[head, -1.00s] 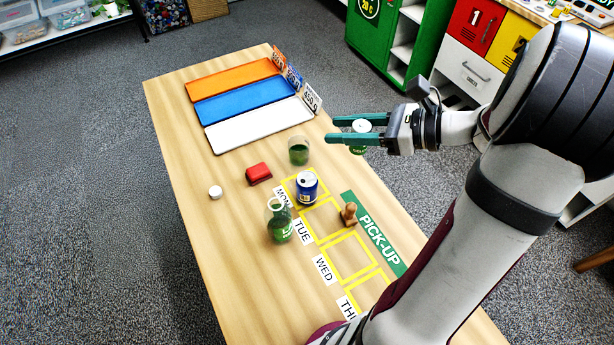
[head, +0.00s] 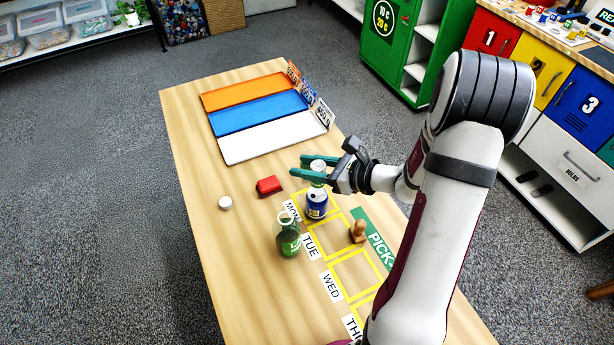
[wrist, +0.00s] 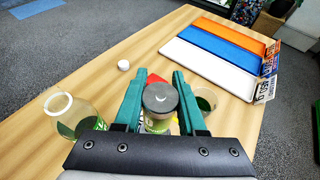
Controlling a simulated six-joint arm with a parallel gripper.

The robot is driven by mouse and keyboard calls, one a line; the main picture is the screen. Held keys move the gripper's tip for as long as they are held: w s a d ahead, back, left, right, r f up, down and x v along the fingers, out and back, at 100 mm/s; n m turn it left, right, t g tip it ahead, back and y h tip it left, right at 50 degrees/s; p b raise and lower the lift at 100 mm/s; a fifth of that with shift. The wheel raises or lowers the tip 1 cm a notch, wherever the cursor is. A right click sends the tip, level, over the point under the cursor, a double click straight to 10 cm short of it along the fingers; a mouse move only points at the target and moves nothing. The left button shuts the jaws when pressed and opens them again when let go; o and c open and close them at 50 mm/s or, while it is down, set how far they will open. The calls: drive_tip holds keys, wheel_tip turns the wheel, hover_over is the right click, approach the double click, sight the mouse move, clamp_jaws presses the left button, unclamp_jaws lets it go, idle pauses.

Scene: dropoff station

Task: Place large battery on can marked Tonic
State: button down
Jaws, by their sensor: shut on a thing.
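The battery also shows between the fingers in the wrist view (wrist: 158,98). The can's top is partly hidden by the battery.
A flask of green liquid (head: 288,240) stands close, left of the can. A glass of green liquid (wrist: 206,100) is near the right finger. A red block (head: 269,186), white disc (head: 225,202) and wooden stamp (head: 357,231) are nearby. Trays lie at the back, the white one (head: 270,138) nearest.

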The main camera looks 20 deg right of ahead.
drive_tip(key=shift+w+a+f, duration=0.1)
drive_tip(key=shift+f, duration=1.85)
drive_tip(key=shift+f, duration=0.1)
drive_tip(key=shift+c, duration=2.4)
unclamp_jaws()
